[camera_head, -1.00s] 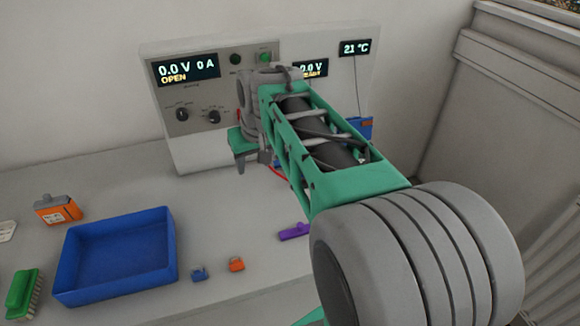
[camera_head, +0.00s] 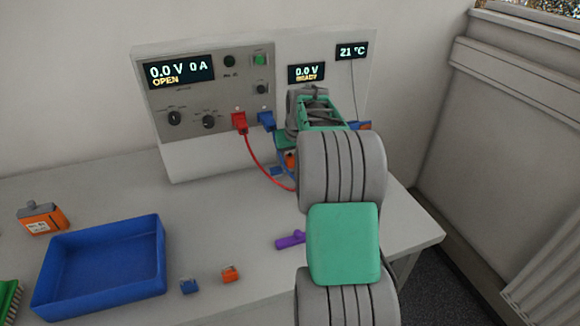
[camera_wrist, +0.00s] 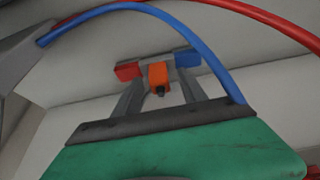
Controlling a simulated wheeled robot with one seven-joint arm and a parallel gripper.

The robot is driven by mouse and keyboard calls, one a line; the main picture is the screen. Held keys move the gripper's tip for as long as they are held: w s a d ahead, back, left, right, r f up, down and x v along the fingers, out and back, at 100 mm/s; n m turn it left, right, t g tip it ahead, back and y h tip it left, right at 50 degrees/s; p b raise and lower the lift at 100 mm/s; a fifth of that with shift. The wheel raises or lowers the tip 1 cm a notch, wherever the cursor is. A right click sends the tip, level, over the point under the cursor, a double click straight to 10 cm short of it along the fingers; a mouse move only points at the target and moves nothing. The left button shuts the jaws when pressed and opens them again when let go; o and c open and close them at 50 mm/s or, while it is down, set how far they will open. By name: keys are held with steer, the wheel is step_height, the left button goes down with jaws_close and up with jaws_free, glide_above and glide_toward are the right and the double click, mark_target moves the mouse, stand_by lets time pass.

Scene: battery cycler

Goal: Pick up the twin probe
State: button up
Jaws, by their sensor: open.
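In the wrist view, what looks like the twin probe is a small fixture with an orange body (camera_wrist: 158,72) and dark tip, between a red block (camera_wrist: 128,70) and a blue block (camera_wrist: 186,59). My gripper (camera_wrist: 160,85) is open, with its two grey fingers pointing at it, one on each side of the orange body. I cannot tell whether they touch it. In the head view, orange and blue parts (camera_head: 291,160) show beside my arm, which hides most of my gripper and the probe.
The cycler (camera_head: 150,125) stands at the back with a red plug (camera_head: 239,121) and blue plug (camera_head: 266,120). Red (camera_wrist: 275,20) and blue cables (camera_wrist: 205,50) arch across the wrist view. A blue tray (camera_head: 60,290), small clips (camera_head: 231,274) and a purple piece (camera_head: 290,240) are on the bench.

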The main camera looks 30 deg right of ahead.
jaws_close()
stand_by(0.4)
steer(key=shift+r, duration=0.1)
